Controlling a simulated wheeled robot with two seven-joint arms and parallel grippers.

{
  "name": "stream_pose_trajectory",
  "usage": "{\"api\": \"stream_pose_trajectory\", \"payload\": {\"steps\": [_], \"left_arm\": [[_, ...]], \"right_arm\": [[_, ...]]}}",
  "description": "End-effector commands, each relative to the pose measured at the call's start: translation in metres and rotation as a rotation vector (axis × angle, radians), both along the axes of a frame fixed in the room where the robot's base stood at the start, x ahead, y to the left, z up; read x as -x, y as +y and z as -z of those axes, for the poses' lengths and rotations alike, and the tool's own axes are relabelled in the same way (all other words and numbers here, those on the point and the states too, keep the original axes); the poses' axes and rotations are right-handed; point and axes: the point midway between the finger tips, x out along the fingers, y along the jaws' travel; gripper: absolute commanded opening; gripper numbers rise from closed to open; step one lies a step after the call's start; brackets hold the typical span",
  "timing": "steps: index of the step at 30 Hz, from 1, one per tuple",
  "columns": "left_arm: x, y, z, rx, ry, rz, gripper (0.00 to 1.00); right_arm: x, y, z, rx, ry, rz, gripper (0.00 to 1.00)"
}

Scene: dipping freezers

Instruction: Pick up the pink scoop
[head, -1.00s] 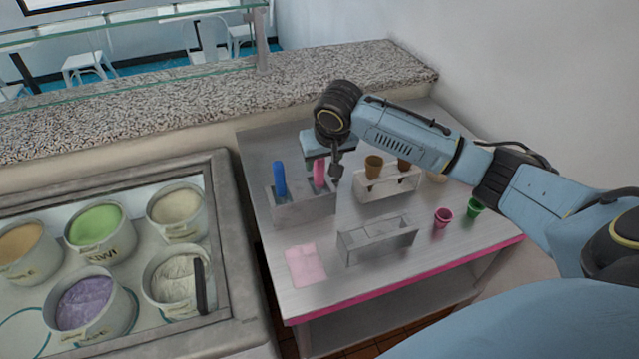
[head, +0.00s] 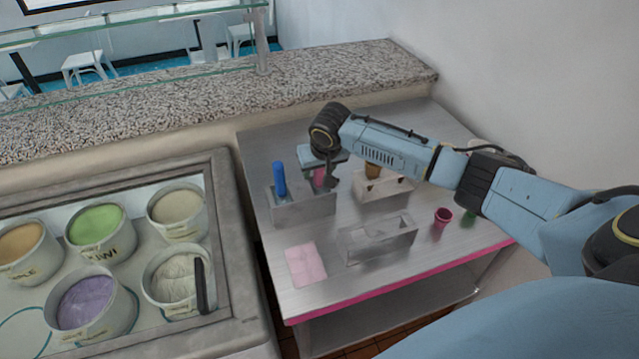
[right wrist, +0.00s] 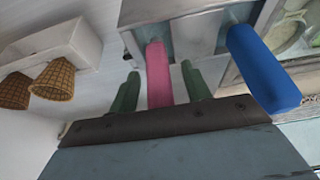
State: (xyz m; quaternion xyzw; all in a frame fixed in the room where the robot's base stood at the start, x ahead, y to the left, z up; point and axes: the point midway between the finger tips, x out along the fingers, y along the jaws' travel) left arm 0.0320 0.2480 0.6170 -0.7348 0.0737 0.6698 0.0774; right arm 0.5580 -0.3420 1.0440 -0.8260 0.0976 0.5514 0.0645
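The pink scoop's handle (head: 319,177) stands upright in a metal holder (head: 302,212) beside a blue scoop handle (head: 279,178). My right gripper (head: 325,182) is over the pink handle and points down. In the right wrist view its two fingers (right wrist: 160,92) stand apart, one on each side of the pink handle (right wrist: 158,72), with a gap on both sides. The blue handle (right wrist: 262,68) is outside the fingers, to the right. The scoop's lower end is hidden inside the holder. My left gripper is not in view.
A cone stand (head: 378,192) with wafer cones is just right of the gripper, partly behind my arm. An empty metal box (head: 375,242), a pink cloth (head: 306,265) and a pink cup (head: 442,217) are on the table. Ice cream tubs (head: 95,300) are at left.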

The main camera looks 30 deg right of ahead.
Motion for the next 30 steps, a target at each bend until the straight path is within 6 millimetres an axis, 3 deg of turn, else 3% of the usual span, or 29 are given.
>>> {"api": "stream_pose_trajectory", "payload": {"steps": [1, 11, 23, 30], "left_arm": [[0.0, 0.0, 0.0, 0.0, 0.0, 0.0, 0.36], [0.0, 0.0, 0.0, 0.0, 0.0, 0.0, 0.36], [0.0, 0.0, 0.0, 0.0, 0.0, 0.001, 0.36], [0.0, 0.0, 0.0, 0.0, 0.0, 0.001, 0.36]], "right_arm": [[0.0, 0.0, 0.0, 0.0, 0.0, 0.0, 0.42], [0.0, 0.0, 0.0, 0.0, 0.0, 0.001, 0.0], [0.0, 0.0, -0.004, 0.0, -0.001, 0.001, 0.0], [-0.001, -0.001, -0.031, -0.001, -0.003, 0.001, 0.0]]}}
